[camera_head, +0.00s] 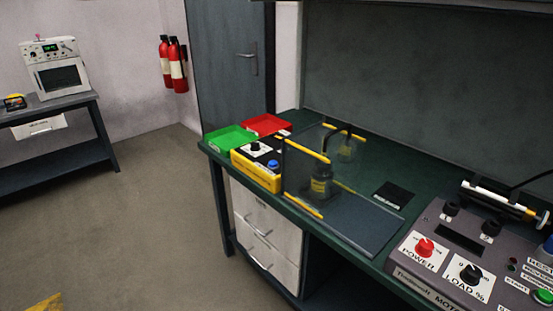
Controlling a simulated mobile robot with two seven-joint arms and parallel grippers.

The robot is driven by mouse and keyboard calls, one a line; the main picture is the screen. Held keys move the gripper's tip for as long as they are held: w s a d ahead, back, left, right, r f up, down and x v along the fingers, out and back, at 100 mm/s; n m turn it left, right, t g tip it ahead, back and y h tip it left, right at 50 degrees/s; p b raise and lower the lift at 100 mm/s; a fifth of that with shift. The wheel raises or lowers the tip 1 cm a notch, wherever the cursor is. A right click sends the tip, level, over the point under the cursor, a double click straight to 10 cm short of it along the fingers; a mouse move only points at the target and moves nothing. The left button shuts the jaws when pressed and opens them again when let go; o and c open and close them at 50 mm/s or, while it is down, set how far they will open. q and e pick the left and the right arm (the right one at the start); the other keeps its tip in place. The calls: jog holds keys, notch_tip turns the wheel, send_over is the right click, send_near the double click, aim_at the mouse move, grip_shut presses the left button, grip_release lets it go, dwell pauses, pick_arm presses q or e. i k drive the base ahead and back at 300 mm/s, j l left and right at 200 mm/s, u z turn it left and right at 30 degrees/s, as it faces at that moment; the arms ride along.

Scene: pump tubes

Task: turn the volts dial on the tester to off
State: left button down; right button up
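A yellow box with a white top (268,181) stands on the workbench near its left end and may be the tester. It carries a small black dial (255,146) and a blue button (273,164). The dial's label and setting are too small to read, so I cannot tell whether it is the volts dial. A dark grey motor panel (432,215) at the right has a red POWER dial (424,247) and a black LOAD % dial (470,274). Neither of my grippers shows.
A side table (50,105) holds an oven-like unit (54,67). Open floor (140,220) lies at left.

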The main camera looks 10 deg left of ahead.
aim_at(255, 145)
jog(key=j+z, duration=0.1)
jog(key=z, duration=0.6)
jog(key=j+z, duration=0.65)
jog(key=j, duration=0.15)
jog(key=j+z, duration=0.15)
jog(key=j, duration=0.3)
jog(key=k+j+z, duration=0.15)
jog(key=j, duration=0.7)
jog(key=k+j, duration=0.1)
jog(key=j, duration=0.3)
jog(key=z, duration=0.05)
